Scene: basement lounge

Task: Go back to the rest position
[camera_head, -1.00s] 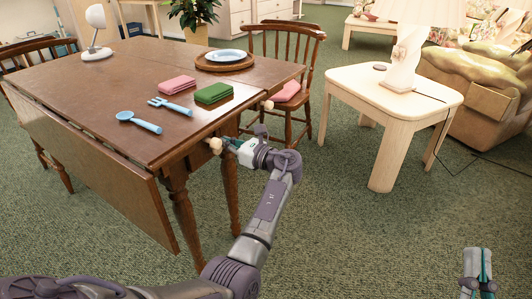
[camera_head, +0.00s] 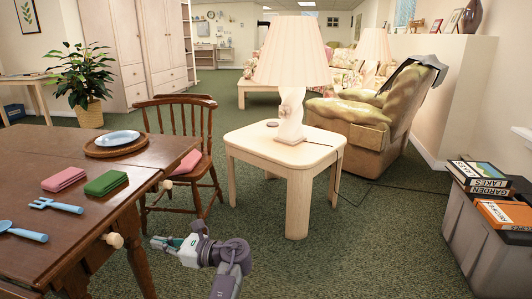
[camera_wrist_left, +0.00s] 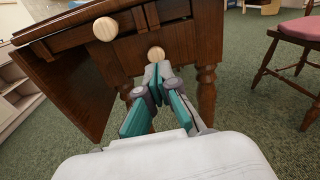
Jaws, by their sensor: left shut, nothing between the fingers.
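My left gripper (camera_head: 160,243) reaches in from the bottom of the head view, in front of the dark wooden table (camera_head: 150,158). Its fingers are shut and empty, pointing left toward the table's end. In the wrist view the closed fingertips (camera_wrist_left: 158,72) appear just below a round wooden knob (camera_wrist_left: 155,53) on the table's end; I cannot tell the gap between them. A second knob (camera_wrist_left: 105,28) is to the upper left. My right gripper is not in view.
The table holds a blue fork (camera_head: 55,205), spoon (camera_head: 22,231), pink cloth (camera_head: 63,179), green cloth (camera_head: 105,183) and plate (camera_head: 117,138). A chair (camera_head: 190,125) and a side table (camera_head: 285,155) with a lamp (camera_head: 291,55) stand beyond. A grey bin (camera_head: 470,235) with books is right. Carpet between is clear.

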